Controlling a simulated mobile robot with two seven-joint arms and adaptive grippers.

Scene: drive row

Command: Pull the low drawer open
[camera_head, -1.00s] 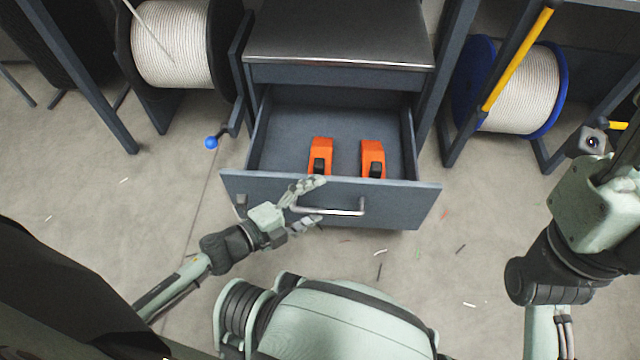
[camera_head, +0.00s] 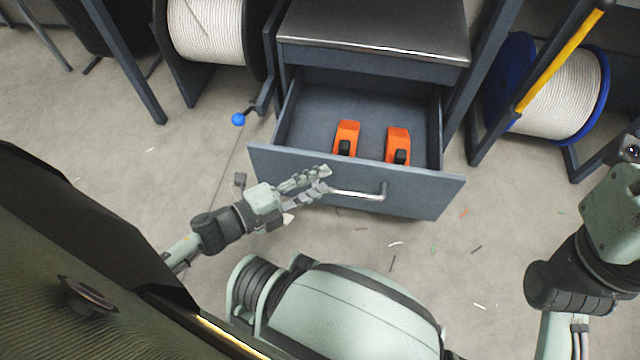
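The low drawer (camera_head: 420,194) is grey-blue and stands well out from its cabinet, so its inside shows. Its metal bar handle (camera_head: 362,194) runs across the middle of the front panel. My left gripper (camera_head: 326,180) is at the left end of the handle, one finger above the bar and one below. The fingers are close together and look shut on the bar; they hide its left end. My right arm (camera_head: 572,270) is at the right edge; its gripper is out of view.
Two orange objects with black parts (camera_head: 346,134) (camera_head: 398,142) lie in the drawer. A crank with a blue knob (camera_head: 238,119) is left of the drawer. Cable reels (camera_head: 207,30) (camera_head: 560,100) stand on both sides. The floor in front has scattered scraps.

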